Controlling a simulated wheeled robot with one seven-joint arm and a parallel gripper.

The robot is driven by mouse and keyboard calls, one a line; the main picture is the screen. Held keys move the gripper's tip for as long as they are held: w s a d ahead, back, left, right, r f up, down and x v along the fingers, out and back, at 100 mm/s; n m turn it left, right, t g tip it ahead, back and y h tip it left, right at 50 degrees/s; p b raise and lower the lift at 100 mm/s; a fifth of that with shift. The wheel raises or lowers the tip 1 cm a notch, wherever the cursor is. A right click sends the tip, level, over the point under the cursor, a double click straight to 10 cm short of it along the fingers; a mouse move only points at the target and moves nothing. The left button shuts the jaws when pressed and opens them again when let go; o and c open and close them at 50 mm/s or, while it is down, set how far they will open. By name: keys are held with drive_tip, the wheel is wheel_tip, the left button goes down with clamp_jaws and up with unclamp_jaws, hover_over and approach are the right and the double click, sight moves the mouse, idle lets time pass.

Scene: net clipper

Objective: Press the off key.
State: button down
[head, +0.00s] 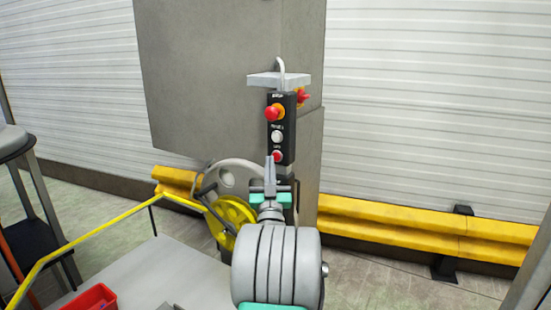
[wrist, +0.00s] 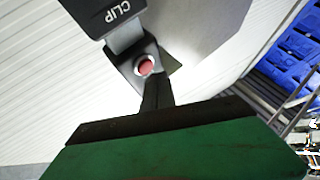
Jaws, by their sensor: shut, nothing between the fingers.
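A black control box (head: 281,126) hangs upright in front of a grey panel. It carries a large red mushroom button (head: 275,112) at the top, a white button (head: 278,136) in the middle and a small red button (head: 277,155) at the bottom. The small red button with a pale ring also shows in the wrist view (wrist: 146,67), below a "CLIP" label; no "off" label is readable. My gripper (head: 270,160) is shut and empty, its tips pointing at the lower red button. In the wrist view my fingertips (wrist: 157,80) are just below it; contact cannot be told.
A grey plate (head: 279,79) tops the box, and another red knob (head: 302,96) sticks out at its right side. A yellow wheel (head: 232,215) and yellow rail (head: 90,228) are at the left. A yellow barrier (head: 430,230) runs along the wall.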

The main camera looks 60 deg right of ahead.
drive_tip(key=shift+d, duration=0.4)
drive_tip(key=shift+w+d, duration=0.1)
drive_tip(key=shift+d, duration=0.3)
idle(0.4)
idle(0.4)
drive_tip(key=shift+a, duration=0.8)
drive_tip(key=shift+s+a+p, duration=0.15)
drive_tip(key=shift+a+p, duration=0.2)
drive_tip(key=shift+a, duration=0.9)
drive_tip(key=shift+s+a+p, duration=0.15)
drive_tip(key=shift+a+p, duration=0.2)
drive_tip(key=shift+a, duration=0.9)
